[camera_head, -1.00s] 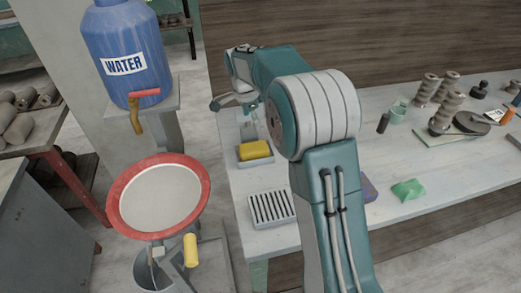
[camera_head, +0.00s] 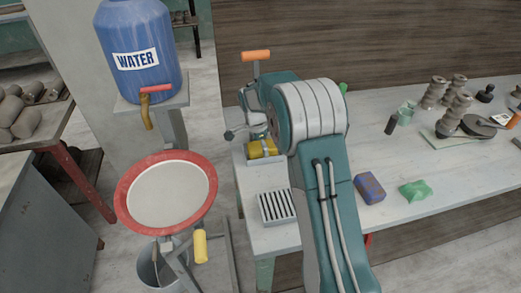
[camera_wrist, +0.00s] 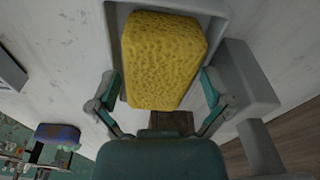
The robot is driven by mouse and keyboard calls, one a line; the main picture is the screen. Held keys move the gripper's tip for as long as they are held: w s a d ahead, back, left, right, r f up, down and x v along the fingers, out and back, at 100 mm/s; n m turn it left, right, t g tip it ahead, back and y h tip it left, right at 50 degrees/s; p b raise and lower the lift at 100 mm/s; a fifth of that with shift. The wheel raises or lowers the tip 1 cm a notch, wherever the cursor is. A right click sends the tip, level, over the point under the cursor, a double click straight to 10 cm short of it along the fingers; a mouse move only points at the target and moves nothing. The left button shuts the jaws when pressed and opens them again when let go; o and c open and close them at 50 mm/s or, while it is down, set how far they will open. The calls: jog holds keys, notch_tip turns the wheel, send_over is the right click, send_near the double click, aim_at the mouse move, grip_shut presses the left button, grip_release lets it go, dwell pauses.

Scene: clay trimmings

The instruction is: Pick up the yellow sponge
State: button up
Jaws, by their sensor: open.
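The yellow sponge (camera_head: 262,148) lies in a shallow grey tray (camera_head: 264,162) at the left end of the white table. In the wrist view the sponge (camera_wrist: 163,50) fills the upper middle, inside the tray's pale rim (camera_wrist: 222,20). My gripper (camera_wrist: 158,88) is open, with one finger on each side of the sponge's lower part. I cannot tell whether the fingers touch it. In the head view my gripper (camera_head: 252,136) is over the tray and partly hides the sponge.
A slatted dish (camera_head: 278,208) sits in front of the tray. A blue sponge (camera_head: 369,188) and a green piece (camera_head: 415,190) lie to the right. An orange-handled upright object (camera_head: 256,55) shows behind my arm. A red-rimmed basin (camera_head: 168,195) and a blue water container (camera_head: 140,50) stand left.

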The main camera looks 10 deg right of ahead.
jog(key=shift+d, duration=0.5)
jog(key=shift+a+f, duration=0.2)
jog(key=shift+a, duration=0.15)
jog(key=shift+s+d+f, duration=0.1)
jog(key=shift+d, duration=0.05)
jog(key=c, duration=0.7)
